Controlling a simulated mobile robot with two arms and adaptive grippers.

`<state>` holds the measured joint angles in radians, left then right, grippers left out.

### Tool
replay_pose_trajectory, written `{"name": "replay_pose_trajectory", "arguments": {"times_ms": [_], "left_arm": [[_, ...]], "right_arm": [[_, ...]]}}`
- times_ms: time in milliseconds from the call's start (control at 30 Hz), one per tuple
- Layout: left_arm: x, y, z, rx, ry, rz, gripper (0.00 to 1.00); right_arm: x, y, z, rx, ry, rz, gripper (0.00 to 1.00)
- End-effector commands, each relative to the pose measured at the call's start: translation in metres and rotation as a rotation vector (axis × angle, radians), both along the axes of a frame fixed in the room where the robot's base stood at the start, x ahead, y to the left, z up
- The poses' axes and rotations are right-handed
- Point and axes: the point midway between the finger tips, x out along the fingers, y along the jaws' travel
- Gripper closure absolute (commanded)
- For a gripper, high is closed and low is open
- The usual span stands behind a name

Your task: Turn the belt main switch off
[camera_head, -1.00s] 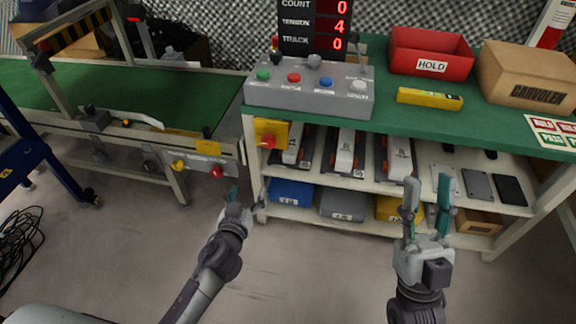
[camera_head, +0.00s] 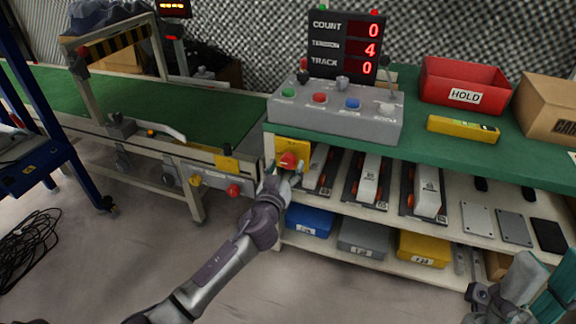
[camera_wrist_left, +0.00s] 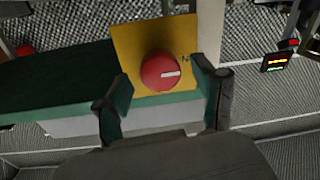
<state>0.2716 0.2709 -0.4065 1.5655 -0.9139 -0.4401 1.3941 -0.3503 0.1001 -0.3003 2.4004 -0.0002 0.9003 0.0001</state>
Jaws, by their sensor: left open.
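The main switch is a round red knob (camera_head: 288,160) on a yellow plate (camera_head: 305,151), at the left end of the green-topped bench. In the left wrist view the knob (camera_wrist_left: 161,71) shows whole, with a white mark pointing right towards a letter N on the plate (camera_wrist_left: 140,38). My left gripper (camera_head: 288,172) is open in front of the knob, one finger on each side of it. I cannot tell whether the fingers touch the knob. My right gripper (camera_head: 538,284) is open and empty at the lower right, partly cut off by the frame edge.
A grey control box (camera_head: 335,120) with coloured buttons stands on the bench (camera_head: 455,150) above the switch. The belt conveyor (camera_head: 205,115) is to the left, with another red knob (camera_head: 233,190) on its side. Shelves with bins (camera_head: 310,221) lie below the bench. The floor in front is clear.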

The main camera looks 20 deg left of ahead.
Motion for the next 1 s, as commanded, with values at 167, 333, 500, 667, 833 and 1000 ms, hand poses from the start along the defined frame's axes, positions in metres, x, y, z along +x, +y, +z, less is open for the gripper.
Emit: {"name": "replay_pose_trajectory", "arguments": {"times_ms": [167,333,500,667,833,1000], "left_arm": [[0.017,0.000,-0.001,0.002,0.000,-0.001,0.30],[0.021,0.000,0.000,0.000,0.001,-0.001,0.30],[0.021,0.000,0.000,0.000,0.001,-0.001,0.30],[0.020,0.000,0.000,0.000,0.001,-0.001,0.55],[0.020,0.000,0.000,0.000,0.001,-0.001,0.83],[0.020,0.000,-0.001,0.004,0.001,0.000,0.90]], "right_arm": [[0.000,0.000,-0.005,0.000,0.001,0.000,0.60],[0.000,0.000,-0.005,0.000,0.001,0.000,0.60],[0.000,0.000,-0.005,0.000,0.001,0.000,0.60],[0.000,0.000,-0.005,0.000,0.001,0.000,0.60],[0.000,0.000,-0.005,0.000,0.001,0.000,0.60],[0.000,0.000,-0.005,0.000,0.001,0.000,0.60]]}}
